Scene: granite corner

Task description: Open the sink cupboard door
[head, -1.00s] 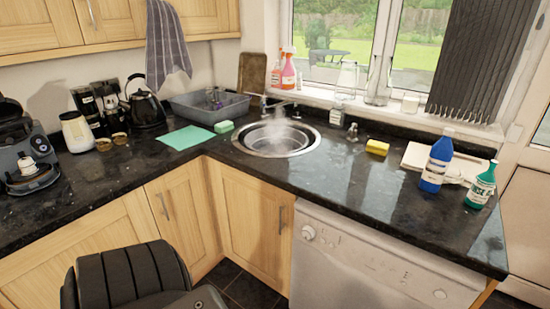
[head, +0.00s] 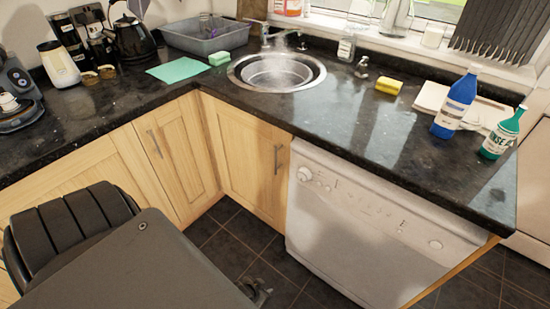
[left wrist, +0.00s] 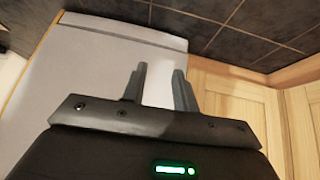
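The sink cupboard door (head: 238,155) is a light wooden panel below the round sink (head: 277,73) and looks shut. Its upright metal handle (head: 278,158) is near its right edge, beside the dishwasher. My left gripper (head: 262,293) is low at the bottom of the head view, in front of and below the door, apart from the handle. In the left wrist view its two fingers (left wrist: 160,88) stand apart with nothing between them. Wooden cupboard fronts (left wrist: 235,92) show on the right there; the handle cannot be made out. My right gripper is not in view.
A white dishwasher (head: 345,222) stands right of the door and fills much of the left wrist view. Another cupboard door (head: 178,153) meets it at the inner corner on the left. The dark tiled floor (head: 235,235) in front is clear. The black granite worktop (head: 345,120) overhangs the fronts.

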